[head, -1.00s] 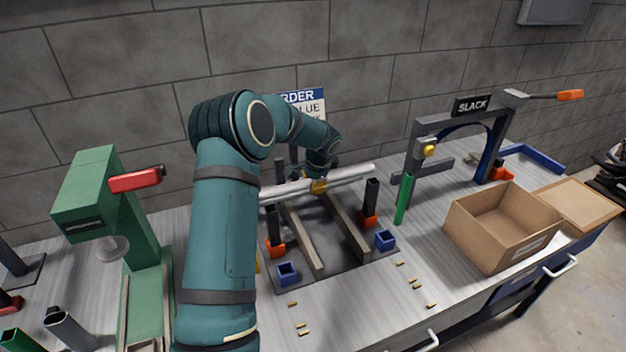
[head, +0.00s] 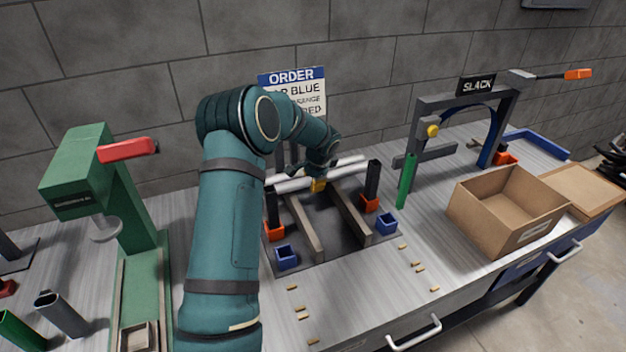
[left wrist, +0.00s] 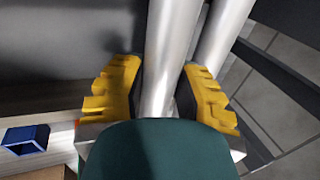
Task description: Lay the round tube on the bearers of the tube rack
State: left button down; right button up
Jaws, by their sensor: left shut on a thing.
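My left gripper (head: 318,184) reaches down over the back of the tube rack (head: 335,226). Its yellow fingers are shut on a round silver tube (head: 346,173), which lies crosswise over the back ends of the two bearers (head: 305,228). I cannot tell whether it touches them. In the left wrist view the tube (left wrist: 170,50) runs between the fingers (left wrist: 160,95). A second silver tube (head: 350,160) lies just behind it and nearly parallel; it also shows in the wrist view (left wrist: 225,35). My arm hides part of the tubes' left side. My right gripper is not in view.
Black posts in orange holders (head: 370,204) flank the bearers, with blue cups (head: 387,224) in front. A green press (head: 90,190) stands left. A green upright piece (head: 406,182), the slack frame (head: 440,100) and an open carton (head: 500,215) stand right. Small brass pieces lie in front.

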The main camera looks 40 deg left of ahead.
pick_arm(q)
jog(key=c, duration=0.7)
grip_release()
jog(key=shift+o, duration=0.2)
jog(key=v, duration=1.2)
